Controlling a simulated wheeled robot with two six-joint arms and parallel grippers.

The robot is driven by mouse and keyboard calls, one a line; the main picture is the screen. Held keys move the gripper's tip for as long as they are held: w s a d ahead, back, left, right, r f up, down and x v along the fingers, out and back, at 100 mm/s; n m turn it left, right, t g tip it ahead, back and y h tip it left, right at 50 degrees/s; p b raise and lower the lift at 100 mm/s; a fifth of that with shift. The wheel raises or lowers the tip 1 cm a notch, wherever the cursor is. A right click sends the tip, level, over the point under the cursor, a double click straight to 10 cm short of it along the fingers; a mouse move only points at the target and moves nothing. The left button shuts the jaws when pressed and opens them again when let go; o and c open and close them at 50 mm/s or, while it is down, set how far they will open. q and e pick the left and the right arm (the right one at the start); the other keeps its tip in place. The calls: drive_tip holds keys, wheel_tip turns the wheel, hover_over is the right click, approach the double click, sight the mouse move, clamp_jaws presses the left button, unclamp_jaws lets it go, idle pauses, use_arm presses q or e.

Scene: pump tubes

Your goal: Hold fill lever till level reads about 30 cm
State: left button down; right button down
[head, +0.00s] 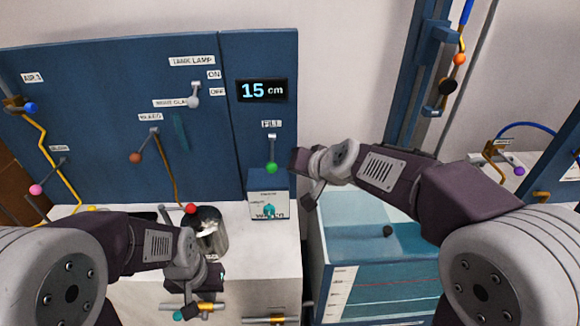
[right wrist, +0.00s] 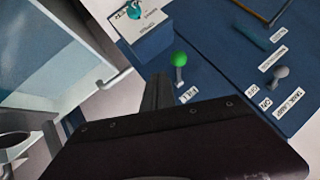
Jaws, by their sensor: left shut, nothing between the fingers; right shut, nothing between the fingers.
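The fill lever (head: 272,152) hangs down from the blue panel under its FILL label, with a green knob (head: 271,167) at its lower end. The level display (head: 262,90) above it reads 15 cm. My right gripper (head: 298,160) is shut and just right of the green knob; contact cannot be told from the head view. In the right wrist view the knob (right wrist: 180,59) stands just beyond the dark fingers (right wrist: 160,92), not between them. My left gripper (head: 212,276) is shut, low over the white counter, away from the lever.
A clear tank (head: 338,262) with bluish water and a dark ball (head: 387,231) stands under my right arm. A blue and white box (head: 268,190) sits below the lever. Other levers (head: 135,157) are on the left panel.

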drive_tip(key=s+d+f+n+g+h, duration=0.1)
drive_tip(key=s+d+f+g, duration=0.3)
drive_tip(key=s+f, duration=0.5)
drive_tip(key=s+d+f+n+g+h, duration=0.1)
drive_tip(key=s+d+f+g+h, duration=0.2)
drive_tip(key=s+d+f, duration=0.6)
drive_tip(key=s+f+g, duration=0.1)
drive_tip(key=s, duration=0.2)
drive_tip(key=shift+f, duration=0.25)
idle(0.6)
